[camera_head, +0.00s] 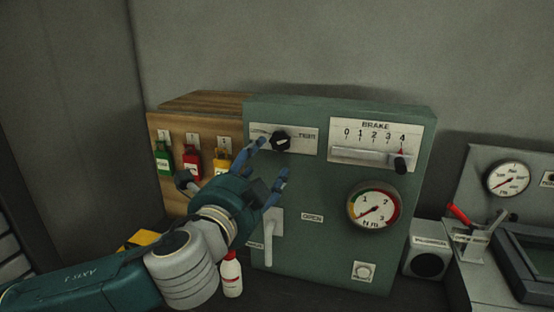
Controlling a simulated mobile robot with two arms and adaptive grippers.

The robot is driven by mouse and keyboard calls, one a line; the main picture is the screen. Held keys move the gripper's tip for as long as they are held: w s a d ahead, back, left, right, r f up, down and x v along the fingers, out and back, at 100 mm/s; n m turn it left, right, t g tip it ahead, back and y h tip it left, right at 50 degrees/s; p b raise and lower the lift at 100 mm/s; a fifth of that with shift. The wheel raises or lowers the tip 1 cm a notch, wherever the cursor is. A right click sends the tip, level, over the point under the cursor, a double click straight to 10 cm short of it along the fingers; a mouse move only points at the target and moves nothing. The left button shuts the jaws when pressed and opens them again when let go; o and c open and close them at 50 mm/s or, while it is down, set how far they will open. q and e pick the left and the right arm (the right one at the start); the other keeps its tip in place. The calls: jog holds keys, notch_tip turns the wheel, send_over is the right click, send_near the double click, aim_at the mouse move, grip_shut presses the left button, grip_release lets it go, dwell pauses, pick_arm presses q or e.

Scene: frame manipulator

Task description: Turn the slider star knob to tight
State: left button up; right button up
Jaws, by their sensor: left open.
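The black star knob (281,140) sits on a pale label plate (309,136) at the upper left of the green panel (350,103). The plate has a word on each side of the knob; the right one seems to read "tight", and the left is too small to read surely. My left gripper (271,160) is open in front of the panel, its blue fingers pointing up. One fingertip is just left of and below the knob, the other below it. I cannot tell whether either touches it. My right gripper is not in view.
The brake slider (400,164) and a round gauge (374,206) are on the panel's right side. A pale lever (268,245) is below my gripper. A wooden board (165,130) with coloured tags stands left. A white bottle (231,275) stands below my wrist.

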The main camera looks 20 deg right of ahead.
aim_at(279, 143)
pick_arm(q)
jog(key=shift+n, duration=0.3)
jog(key=p+x, duration=0.4)
jog(key=x, duration=0.5)
jog(key=shift+w+d+r, duration=0.2)
jog(key=shift+w+d, duration=0.05)
jog(key=shift+w+d+f, duration=0.15)
jog(key=shift+w+d, duration=0.15)
jog(key=shift+w, duration=0.15)
jog(key=shift+c, duration=0.5)
